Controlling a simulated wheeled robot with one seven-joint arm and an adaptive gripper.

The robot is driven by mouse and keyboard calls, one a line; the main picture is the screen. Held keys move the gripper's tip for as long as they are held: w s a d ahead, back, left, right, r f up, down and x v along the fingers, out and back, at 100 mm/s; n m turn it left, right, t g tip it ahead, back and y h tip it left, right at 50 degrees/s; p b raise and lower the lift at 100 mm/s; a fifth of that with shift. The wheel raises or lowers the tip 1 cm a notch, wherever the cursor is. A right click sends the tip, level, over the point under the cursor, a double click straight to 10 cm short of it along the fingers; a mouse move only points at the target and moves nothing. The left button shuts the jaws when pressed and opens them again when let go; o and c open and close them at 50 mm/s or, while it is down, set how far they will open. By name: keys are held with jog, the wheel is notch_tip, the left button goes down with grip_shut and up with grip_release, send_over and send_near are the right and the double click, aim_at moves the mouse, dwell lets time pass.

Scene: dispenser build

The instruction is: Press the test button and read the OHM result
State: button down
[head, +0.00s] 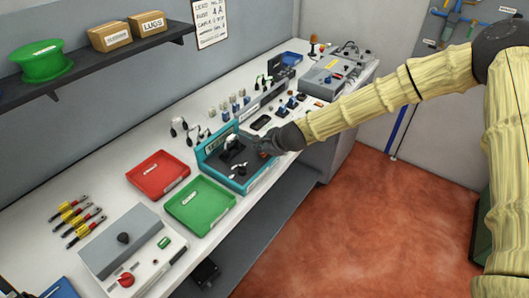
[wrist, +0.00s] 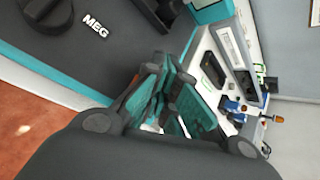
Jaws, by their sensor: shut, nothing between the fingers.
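The teal tester (head: 203,163) stands on the bench with a dark panel; small pale and dark items lie on it. The lettering on its raised back is too small to read, and no OHM result is legible. In the wrist view the tester's dark panel (wrist: 55,38) shows a MEG label (wrist: 95,27) and part of a dark knob. My gripper (head: 266,146) is shut and empty at the tester's right end; its fingers (wrist: 168,95) also fill the middle of the wrist view. A small orange-red spot (head: 263,154) shows beside the fingers. I cannot tell whether it is the test button or whether I touch it.
A green tray (head: 200,206) and a red tray (head: 158,176) lie left of the tester. A grey device (head: 127,247) with a red knob stands at the near left. Small parts and another grey unit (head: 322,80) occupy the bench to the right. A shelf hangs above.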

aim_at(262, 154)
jog(key=shift+r, duration=0.5)
jog(key=shift+r+p, duration=1.75)
jog(key=shift+r, duration=0.75)
